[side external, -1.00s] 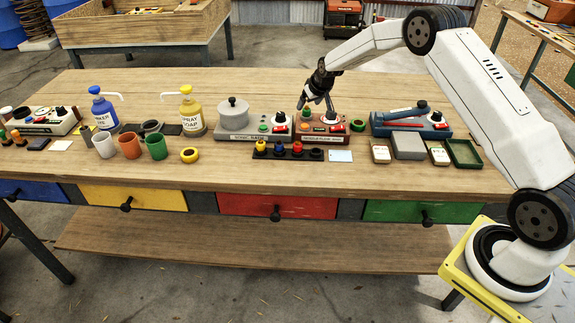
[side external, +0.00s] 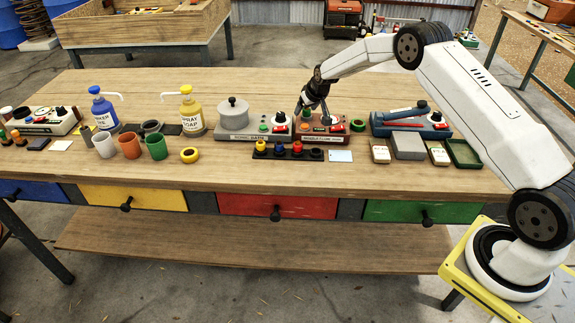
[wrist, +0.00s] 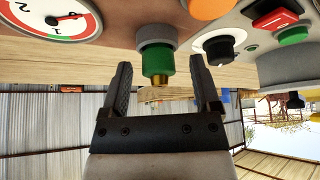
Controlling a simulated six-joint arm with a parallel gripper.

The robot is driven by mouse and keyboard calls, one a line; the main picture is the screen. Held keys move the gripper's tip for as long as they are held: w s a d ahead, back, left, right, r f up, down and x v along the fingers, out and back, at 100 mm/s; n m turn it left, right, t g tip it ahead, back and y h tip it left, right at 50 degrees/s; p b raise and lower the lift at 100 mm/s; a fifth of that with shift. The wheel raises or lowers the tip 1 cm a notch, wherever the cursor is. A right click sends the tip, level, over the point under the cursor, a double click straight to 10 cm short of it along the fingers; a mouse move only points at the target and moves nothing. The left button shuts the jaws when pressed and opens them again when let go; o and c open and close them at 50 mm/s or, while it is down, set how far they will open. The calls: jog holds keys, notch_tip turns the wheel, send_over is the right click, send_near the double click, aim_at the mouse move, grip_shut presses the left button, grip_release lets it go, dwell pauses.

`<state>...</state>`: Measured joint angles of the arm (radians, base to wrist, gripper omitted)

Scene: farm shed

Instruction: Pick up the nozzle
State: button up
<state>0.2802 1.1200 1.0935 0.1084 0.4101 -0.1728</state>
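A green nozzle (wrist: 158,64) with a brass tip sits in a round grey socket on a device panel in the wrist view. My gripper (wrist: 160,72) is open, with one dark finger on each side of the nozzle and visible gaps between. In the side external view my gripper (side external: 312,108) is low over the red-brown flame device (side external: 333,136), where it partly hides the panel. A black rack (side external: 290,155) in front holds yellow, blue and red capped pieces, and its right-hand place shows no coloured cap.
A dial gauge (wrist: 50,18) and a black knob (wrist: 220,45) flank the socket. A grey pot (side external: 233,113) on a second device stands left, and a blue device (side external: 410,124) stands right. Bare table lies along the front.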

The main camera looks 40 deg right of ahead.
grip_shut()
jog(key=shift+r, duration=0.1)
jog(key=shift+r, duration=0.75)
jog(key=s+a+r, duration=0.3)
jog(key=s+r, duration=0.8)
jog(key=s, duration=0.2)
jog(key=shift+s+r, duration=0.15)
jog(key=shift+s, duration=0.15)
jog(key=shift+a, duration=0.1)
